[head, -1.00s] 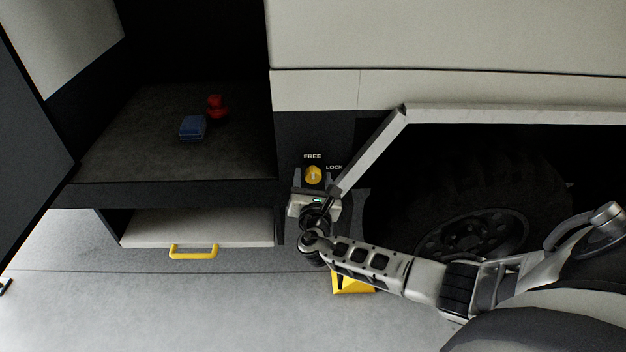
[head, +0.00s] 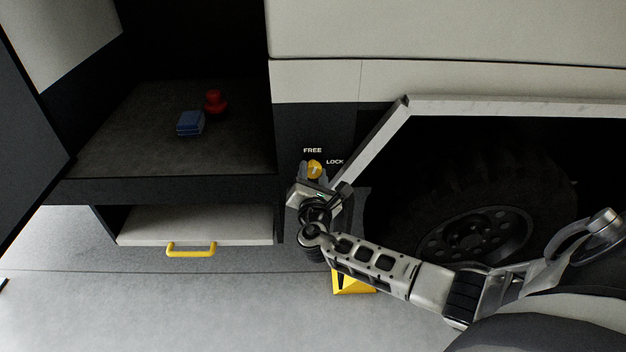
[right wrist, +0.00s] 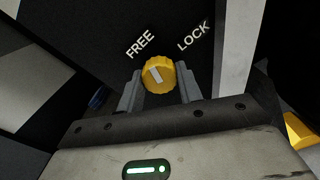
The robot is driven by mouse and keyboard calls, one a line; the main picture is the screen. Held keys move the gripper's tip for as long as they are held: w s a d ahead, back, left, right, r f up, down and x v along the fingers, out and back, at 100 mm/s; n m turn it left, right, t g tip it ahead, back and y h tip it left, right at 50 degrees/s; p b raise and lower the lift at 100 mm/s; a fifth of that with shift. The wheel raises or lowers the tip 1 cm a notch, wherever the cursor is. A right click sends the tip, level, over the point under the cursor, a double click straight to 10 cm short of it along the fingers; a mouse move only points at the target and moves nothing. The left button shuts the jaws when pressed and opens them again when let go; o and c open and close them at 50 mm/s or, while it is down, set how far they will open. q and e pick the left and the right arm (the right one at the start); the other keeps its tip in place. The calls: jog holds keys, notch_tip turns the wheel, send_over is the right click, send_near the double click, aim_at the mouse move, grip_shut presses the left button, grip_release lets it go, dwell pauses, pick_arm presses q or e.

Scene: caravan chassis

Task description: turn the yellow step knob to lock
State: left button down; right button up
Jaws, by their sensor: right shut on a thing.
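The yellow step knob (head: 314,168) sits on the dark panel, left of the wheel arch. The FREE label is above it and the LOCK label is up to its right. In the right wrist view the knob (right wrist: 159,75) shows a pale pointer mark whose upper end leans toward FREE. My right gripper (right wrist: 160,86) is shut on the knob, with one grey finger on each side. In the head view my right gripper (head: 315,174) reaches the knob from below, its body tilted. My left gripper is not in view.
A pale slanted arch trim (head: 372,140) runs close to the right of the gripper. A wheel (head: 470,230) is further right. On the left are an open compartment with a blue item (head: 190,123) and a red item (head: 215,102), and a drawer with a yellow handle (head: 191,250).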

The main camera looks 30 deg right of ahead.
jog(key=m+b, duration=0.1)
jog(key=m, duration=0.1)
jog(key=m+b, duration=0.1)
jog(key=b, duration=0.1)
jog(key=shift+f+m, duration=0.3)
jog(key=shift+m, duration=0.1)
jog(key=m+b, duration=0.5)
jog(key=shift+m, duration=0.3)
jog(key=shift+r+m+b, duration=0.15)
jog(key=shift+m+b, duration=0.9)
jog(key=shift+m, duration=0.15)
jog(key=shift+r+m+b, duration=0.1)
jog(key=shift+m+b, duration=0.7)
jog(key=shift+m, duration=0.3)
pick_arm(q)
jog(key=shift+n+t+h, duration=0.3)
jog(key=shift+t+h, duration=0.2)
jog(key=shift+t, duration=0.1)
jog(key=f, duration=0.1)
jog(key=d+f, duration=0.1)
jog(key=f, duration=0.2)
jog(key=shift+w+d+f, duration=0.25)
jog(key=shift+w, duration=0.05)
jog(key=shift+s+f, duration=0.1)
pick_arm(e)
jog(key=shift+r+m, duration=0.1)
jog(key=shift+m, duration=0.3)
jog(key=o, duration=1)
